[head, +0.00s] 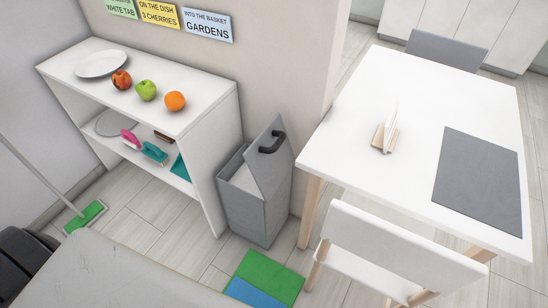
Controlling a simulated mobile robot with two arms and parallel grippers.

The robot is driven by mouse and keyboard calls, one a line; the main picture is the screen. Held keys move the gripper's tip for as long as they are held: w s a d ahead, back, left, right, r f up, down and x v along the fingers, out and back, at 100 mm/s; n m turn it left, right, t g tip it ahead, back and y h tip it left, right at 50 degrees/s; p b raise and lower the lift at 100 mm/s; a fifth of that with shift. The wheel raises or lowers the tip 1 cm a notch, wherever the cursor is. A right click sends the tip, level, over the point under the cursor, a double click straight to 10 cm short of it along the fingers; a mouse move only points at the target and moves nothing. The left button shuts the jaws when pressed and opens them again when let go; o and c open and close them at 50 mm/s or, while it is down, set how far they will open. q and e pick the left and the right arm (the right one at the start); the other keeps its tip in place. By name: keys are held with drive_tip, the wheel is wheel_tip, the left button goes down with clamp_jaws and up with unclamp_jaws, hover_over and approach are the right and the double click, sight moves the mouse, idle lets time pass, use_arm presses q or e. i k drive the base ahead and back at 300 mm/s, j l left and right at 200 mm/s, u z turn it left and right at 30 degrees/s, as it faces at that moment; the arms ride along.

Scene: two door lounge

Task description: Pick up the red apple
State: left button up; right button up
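The red apple (122,79) sits on the top board of the white shelf unit (215,111), at the left of the view. It is mottled red and orange, and it is the leftmost of three fruits in a slanting row. A green apple (146,90) is just right of it, and an orange (175,101) is further right. A white plate (100,63) lies behind and left of the red apple. The apple's upper side is in plain sight. Neither of my grippers shows in the head view.
A grey bin (250,205) with a tilted lid stands right of the shelf. Brushes, including a pink one (130,139), lie on the lower shelf. A green mop (85,216) is on the floor at left. A white table (440,105) and chair (395,250) fill the right.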

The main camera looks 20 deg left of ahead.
sight(121, 80)
drive_tip(key=u, duration=1.7)
